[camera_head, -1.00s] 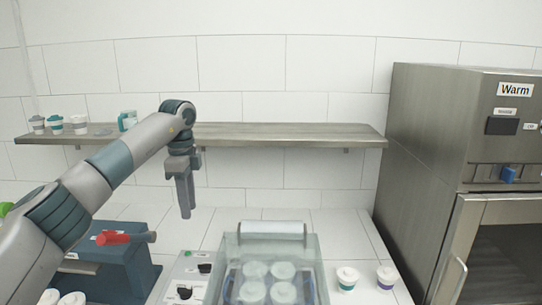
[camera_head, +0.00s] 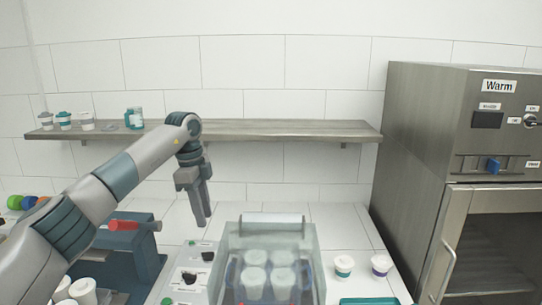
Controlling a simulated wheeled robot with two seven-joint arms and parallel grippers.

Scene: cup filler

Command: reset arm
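My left gripper (camera_head: 203,210) hangs in the air, fingers pointing down, in front of the wall shelf and left of the clear machine. Its two fingers look close together, but I cannot tell if a gap remains; nothing shows between them. My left arm comes in from the left edge, bent at the elbow high up. My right gripper is not in view.
A clear box machine (camera_head: 310,238) holds several white cups. Two lidded cups (camera_head: 343,266) stand right of it. The steel warmer (camera_head: 420,170) stands at the right. A wall shelf (camera_head: 290,130) carries cups at its left. A blue machine with a red handle (camera_head: 130,226) sits beneath my arm.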

